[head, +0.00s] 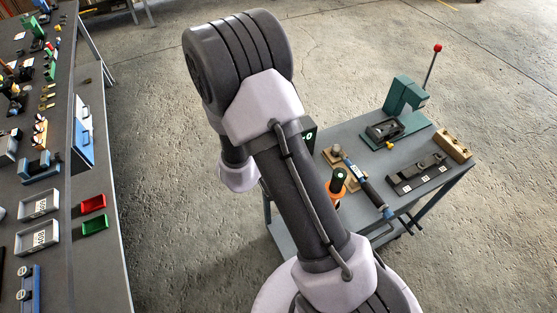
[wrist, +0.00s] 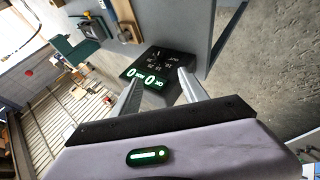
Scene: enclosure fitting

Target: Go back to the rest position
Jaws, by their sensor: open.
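My gripper (wrist: 160,88) shows in the wrist view with its two fingers spread apart and nothing between them. Beyond the fingertips is a black display box (wrist: 150,72) with green digits and a dial-like face. In the head view my arm rises through the middle of the picture and bends over at the top. My gripper is hidden there. A sliver of the display box (head: 309,136) with a green digit shows beside my arm.
A grey table (head: 345,128) at right holds a teal press (head: 405,95) with a red-knobbed lever (head: 432,68), a wooden block (head: 454,146) and a dark fixture (head: 417,173). A long bench (head: 98,260) with trays and parts runs along the left. Bare concrete lies between and behind.

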